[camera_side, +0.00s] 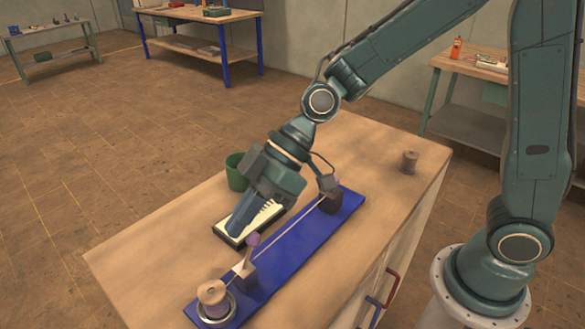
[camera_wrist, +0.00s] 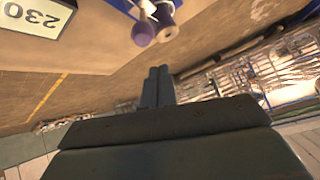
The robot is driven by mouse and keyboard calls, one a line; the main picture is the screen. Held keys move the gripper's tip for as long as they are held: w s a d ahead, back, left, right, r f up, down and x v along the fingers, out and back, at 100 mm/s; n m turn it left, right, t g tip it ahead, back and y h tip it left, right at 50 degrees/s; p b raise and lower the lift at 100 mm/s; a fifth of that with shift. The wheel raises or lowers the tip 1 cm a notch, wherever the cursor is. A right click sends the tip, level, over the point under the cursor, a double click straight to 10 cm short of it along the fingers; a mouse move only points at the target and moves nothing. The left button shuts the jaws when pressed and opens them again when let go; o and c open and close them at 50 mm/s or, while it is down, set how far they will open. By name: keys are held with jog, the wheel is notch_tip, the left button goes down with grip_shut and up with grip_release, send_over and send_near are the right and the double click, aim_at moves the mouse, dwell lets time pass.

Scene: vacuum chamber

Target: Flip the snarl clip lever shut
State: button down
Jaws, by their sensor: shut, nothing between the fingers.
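A long blue base plate (camera_side: 292,240) lies on the bench. A small block (camera_side: 243,271) stands near its front end, with a short lever (camera_side: 253,240) with a purple tip sticking up from it. A thin line runs from a wound spool (camera_side: 213,295) past this block to a dark block (camera_side: 330,202) at the far end. My gripper (camera_side: 236,232) is shut and empty, pointing down just left of the lever tip, apparently apart from it. In the wrist view the shut fingers (camera_wrist: 158,84) show, with a purple knob (camera_wrist: 143,34) beyond them.
A pale display (camera_side: 228,233) lies under my gripper; its digits show in the wrist view (camera_wrist: 34,22). A green cup (camera_side: 237,172) stands behind it. Another spool (camera_side: 410,161) stands at the far right of the bench. The front left bench top is clear.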

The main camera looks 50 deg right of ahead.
jog(key=w+v, duration=0.1)
jog(key=v, duration=0.8)
jog(key=shift+w+d, duration=0.25)
jog(key=shift+d, duration=0.3)
jog(key=shift+f, duration=0.15)
dwell(0.5)
jog(key=s+d+r+m+t+h, duration=0.2)
jog(key=s+d+m+t+h, duration=0.1)
jog(key=s+d+m+h, duration=0.6)
jog(key=s+d+m, duration=0.3)
jog(key=s+d, duration=0.3)
jog(key=d, duration=0.2)
jog(key=shift+s+d+r+m+t, duration=0.2)
jog(key=shift+s+d+m+t, duration=0.05)
jog(key=shift+s+m+t, duration=0.15)
